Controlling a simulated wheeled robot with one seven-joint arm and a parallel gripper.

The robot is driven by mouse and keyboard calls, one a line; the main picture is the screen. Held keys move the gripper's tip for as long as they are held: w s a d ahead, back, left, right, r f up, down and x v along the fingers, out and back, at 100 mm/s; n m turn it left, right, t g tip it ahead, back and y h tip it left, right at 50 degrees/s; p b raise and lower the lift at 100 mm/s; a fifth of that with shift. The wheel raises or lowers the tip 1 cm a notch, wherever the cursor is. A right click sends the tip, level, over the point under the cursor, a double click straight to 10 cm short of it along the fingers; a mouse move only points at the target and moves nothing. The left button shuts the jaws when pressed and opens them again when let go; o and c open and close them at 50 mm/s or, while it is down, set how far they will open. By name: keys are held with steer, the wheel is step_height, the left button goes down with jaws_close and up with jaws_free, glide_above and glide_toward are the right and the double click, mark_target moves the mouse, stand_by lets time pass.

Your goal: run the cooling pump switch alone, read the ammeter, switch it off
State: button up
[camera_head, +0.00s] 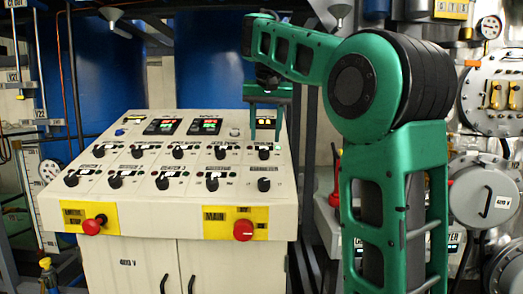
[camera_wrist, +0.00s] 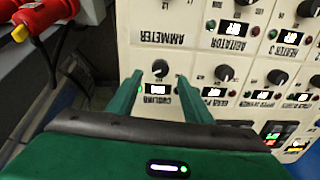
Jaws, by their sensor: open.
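My gripper (camera_head: 265,137) is open over the far right end of the sloping control panel. In the wrist view its two green fingertips (camera_wrist: 160,77) stand on either side of the black cooling switch knob (camera_wrist: 160,68). I cannot tell whether they touch it. The knob's label reads upside down, with a small lit display beside it and a green light at its left. In the head view this cooling knob (camera_head: 264,154) ends the upper knob row.
Several similar knobs and displays fill the panel, including the agitator display (camera_wrist: 238,28). A red main button (camera_head: 243,230) and a red stop button (camera_head: 91,227) sit on the front face. Blue tanks (camera_head: 105,80) stand behind. Pipework and gauges (camera_head: 490,27) are at the right.

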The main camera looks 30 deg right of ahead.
mark_target(264, 150)
steer(key=shift+x, duration=2.75)
steer(key=shift+c, duration=0.4)
steer(key=c, duration=1)
